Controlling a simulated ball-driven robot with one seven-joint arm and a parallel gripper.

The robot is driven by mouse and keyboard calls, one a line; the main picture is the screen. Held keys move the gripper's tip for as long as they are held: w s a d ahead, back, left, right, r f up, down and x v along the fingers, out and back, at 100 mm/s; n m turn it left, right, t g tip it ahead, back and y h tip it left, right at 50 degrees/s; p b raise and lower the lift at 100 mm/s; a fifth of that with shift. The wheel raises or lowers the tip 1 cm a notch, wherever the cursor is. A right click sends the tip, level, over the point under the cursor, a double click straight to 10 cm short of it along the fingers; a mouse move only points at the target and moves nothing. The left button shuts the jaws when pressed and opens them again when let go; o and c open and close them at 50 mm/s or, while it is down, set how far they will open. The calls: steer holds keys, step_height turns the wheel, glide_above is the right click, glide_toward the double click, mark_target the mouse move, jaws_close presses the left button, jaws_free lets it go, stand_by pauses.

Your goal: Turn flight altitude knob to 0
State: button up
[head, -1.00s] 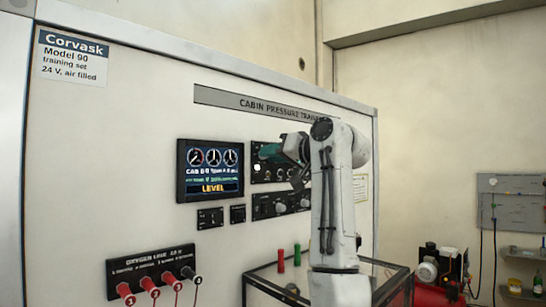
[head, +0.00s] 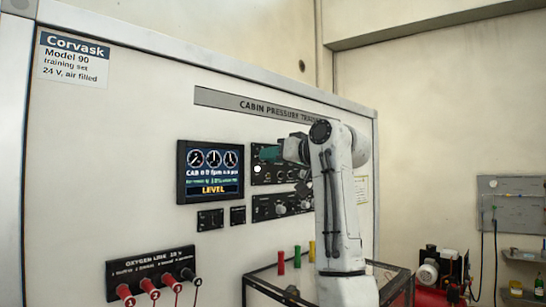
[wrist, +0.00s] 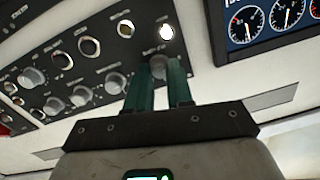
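The upper control panel (head: 262,177) sits just right of the display, under the Cabin Pressure Trainer sign. In the head view my gripper (head: 268,154) reaches its upper left part with green fingers. In the wrist view the green fingers (wrist: 160,68) stand on both sides of a round grey knob (wrist: 158,67), which fills the gap between the fingertips. They look shut on it. The label by this knob is too blurred to read, and its pointer setting is hidden. A bright white lamp (wrist: 166,31) is beside it. The display (head: 210,171) shows three dials and "LEVEL".
A lower panel with knobs (head: 281,206) and two small switch boxes (head: 210,219) are below. The oxygen line panel (head: 151,270) is at lower left.

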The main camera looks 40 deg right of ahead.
steer(key=o, duration=0.5)
steer(key=shift+c, duration=0.2)
steer(key=s+b, duration=0.4)
steer(key=s, duration=0.6)
steer(key=shift+s+d+r, duration=0.2)
steer(key=shift+s+d, duration=0.2)
